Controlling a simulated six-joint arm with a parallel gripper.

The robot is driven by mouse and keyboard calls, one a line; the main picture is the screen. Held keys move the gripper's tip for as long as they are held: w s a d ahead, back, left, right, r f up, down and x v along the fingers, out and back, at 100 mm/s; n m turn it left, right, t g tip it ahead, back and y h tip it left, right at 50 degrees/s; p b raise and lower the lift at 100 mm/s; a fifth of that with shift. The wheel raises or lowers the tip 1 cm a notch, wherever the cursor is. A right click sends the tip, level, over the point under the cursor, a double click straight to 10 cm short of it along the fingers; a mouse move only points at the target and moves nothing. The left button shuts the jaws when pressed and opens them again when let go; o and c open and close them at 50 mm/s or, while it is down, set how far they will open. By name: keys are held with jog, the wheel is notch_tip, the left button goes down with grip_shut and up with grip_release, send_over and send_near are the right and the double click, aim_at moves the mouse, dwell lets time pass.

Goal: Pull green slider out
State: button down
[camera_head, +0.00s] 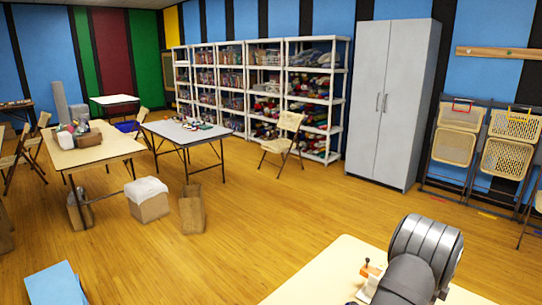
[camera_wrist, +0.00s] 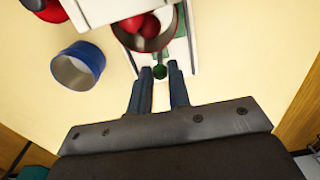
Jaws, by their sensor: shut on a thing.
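The green slider's round knob (camera_wrist: 159,71) shows in the wrist view, at the near end of a white holder (camera_wrist: 124,57). My gripper (camera_wrist: 160,78) has its two blue-grey fingers on either side of the knob, shut on it. More green (camera_wrist: 181,51) shows along the holder behind a red-rimmed round container (camera_wrist: 173,38) with red balls in it. The rest of the slider is hidden by this container. In the head view my arm covers this spot, and the slider cannot be made out.
In the wrist view, a blue open cup (camera_wrist: 62,72) stands to the left on the cream tabletop (camera_wrist: 240,80). A white box (camera_wrist: 88,12) with red items is at upper left. The tabletop to the right is clear. An orange part (camera_head: 370,268) shows beside my arm.

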jog(key=shift+s+d, duration=2.1)
jog(key=shift+d, duration=0.1)
jog(key=c, duration=1.4)
grip_release()
jog(key=shift+c, duration=0.2)
jog(key=shift+r, duration=0.15)
notch_tip(320, 180, up, 7)
jog(key=shift+r, duration=0.1)
